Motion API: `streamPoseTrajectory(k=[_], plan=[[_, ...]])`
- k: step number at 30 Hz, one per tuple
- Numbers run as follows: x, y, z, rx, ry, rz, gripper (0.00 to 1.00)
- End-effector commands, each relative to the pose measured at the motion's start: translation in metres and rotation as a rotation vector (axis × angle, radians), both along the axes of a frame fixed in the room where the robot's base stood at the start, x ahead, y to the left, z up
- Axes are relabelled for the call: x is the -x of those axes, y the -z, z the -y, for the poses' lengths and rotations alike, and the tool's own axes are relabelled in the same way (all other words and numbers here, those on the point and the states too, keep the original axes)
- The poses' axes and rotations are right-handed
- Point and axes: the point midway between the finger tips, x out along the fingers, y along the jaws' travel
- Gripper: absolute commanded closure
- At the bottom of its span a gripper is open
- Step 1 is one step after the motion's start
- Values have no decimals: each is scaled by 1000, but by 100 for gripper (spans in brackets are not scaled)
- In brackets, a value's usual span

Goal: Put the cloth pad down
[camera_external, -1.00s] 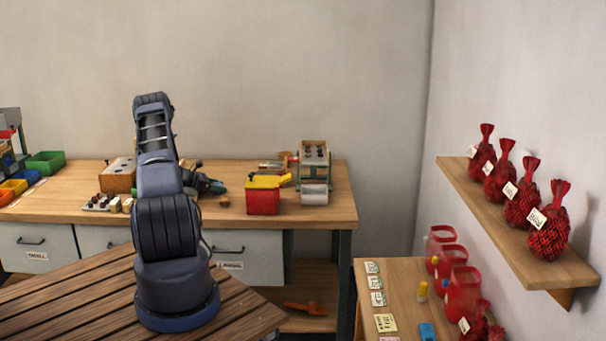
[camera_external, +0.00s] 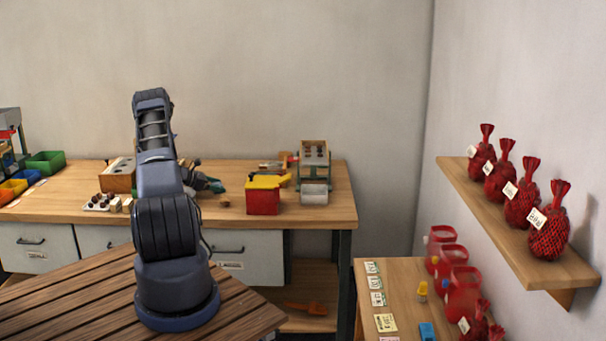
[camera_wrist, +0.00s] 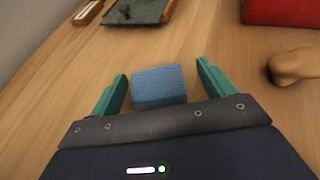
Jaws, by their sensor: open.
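The cloth pad (camera_wrist: 159,86) is a small blue block in the wrist view. It sits between the two green fingers of my gripper (camera_wrist: 160,88), with a gap on the right side and a narrower one on the left. It appears to rest on the wooden bench top, though its underside is hidden. My gripper is open. In the external view my gripper (camera_external: 214,184) is low over the bench, partly behind my arm, and the pad cannot be made out there.
A red box (camera_external: 263,201) with a yellow top stands right of my gripper. A brown lumpy object (camera_wrist: 294,66) lies right of the fingers. A dark tray (camera_wrist: 138,11) is ahead. Bare bench top (camera_wrist: 200,35) lies between them.

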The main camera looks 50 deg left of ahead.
Motion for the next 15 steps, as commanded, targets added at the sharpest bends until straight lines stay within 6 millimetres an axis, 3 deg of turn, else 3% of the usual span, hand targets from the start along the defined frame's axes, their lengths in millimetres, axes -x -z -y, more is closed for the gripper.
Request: streamPoseTrajectory(k=[3, 15], plan=[[-3, -25, -1, -5, 2, 6, 19], [-5, -93, -1, -6, 3, 11, 19]])
